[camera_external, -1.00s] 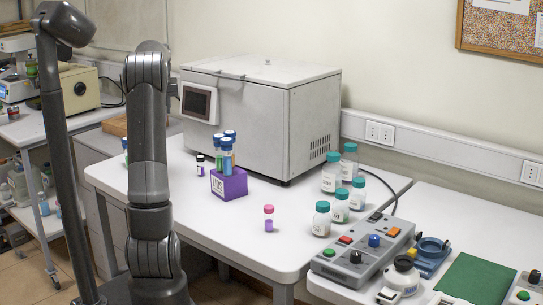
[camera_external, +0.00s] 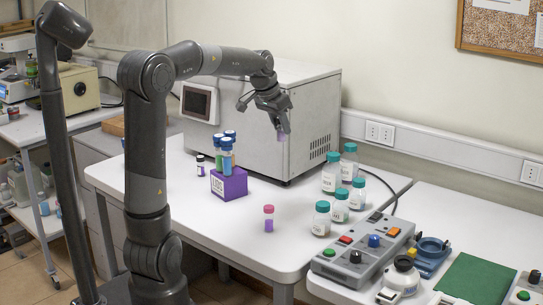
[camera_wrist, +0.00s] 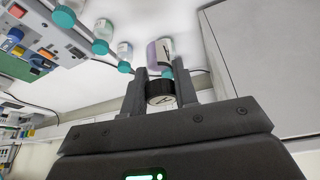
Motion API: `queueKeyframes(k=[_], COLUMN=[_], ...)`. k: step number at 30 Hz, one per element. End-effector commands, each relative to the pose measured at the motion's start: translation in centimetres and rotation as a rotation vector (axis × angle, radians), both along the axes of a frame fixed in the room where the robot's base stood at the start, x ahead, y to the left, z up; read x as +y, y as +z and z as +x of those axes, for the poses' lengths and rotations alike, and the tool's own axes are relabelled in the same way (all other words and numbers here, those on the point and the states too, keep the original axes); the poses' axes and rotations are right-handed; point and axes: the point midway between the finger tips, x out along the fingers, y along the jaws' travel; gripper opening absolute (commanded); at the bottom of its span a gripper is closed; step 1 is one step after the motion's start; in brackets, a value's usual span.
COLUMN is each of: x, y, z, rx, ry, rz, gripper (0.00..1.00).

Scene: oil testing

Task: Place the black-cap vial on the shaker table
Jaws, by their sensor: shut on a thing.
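My gripper (camera_external: 279,118) is shut on a vial (camera_external: 282,136) with a pale purple body, held in the air in front of the grey-white box machine. In the wrist view the vial (camera_wrist: 160,53) shows between my fingers, with a black cap (camera_wrist: 160,92) at the near end. Another small dark-capped vial (camera_external: 200,166) stands upright on the white table, left of the purple rack. A pink-capped vial (camera_external: 269,219) stands alone near the table's front. I cannot tell which device is the shaker table.
The purple rack (camera_external: 229,184) holds several blue-capped tubes. Several teal-capped bottles (camera_external: 321,219) stand at the right of the white table (camera_external: 185,187). The box machine (camera_external: 312,120) stands behind. A button panel (camera_external: 352,261) and blue device (camera_external: 430,255) are at right.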

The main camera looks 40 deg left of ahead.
Motion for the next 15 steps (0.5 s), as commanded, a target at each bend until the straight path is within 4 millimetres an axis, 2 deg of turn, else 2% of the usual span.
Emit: queueKeyframes(k=[1,6,13,14,15], x=[-2.1,-7.1,-11.3,-11.7,-11.4], y=[0.0,-0.2,-0.5,-0.7,-1.8], z=[-0.5,-2.0,-3.8,-4.0,-3.8], rx=[-0.001,-0.004,-0.006,-0.006,-0.001], ry=[-0.051,-0.181,-0.296,-0.305,-0.298], rz=[0.003,0.013,0.023,0.024,0.023], gripper=[0.05,0.05,0.05,0.05,0.05])
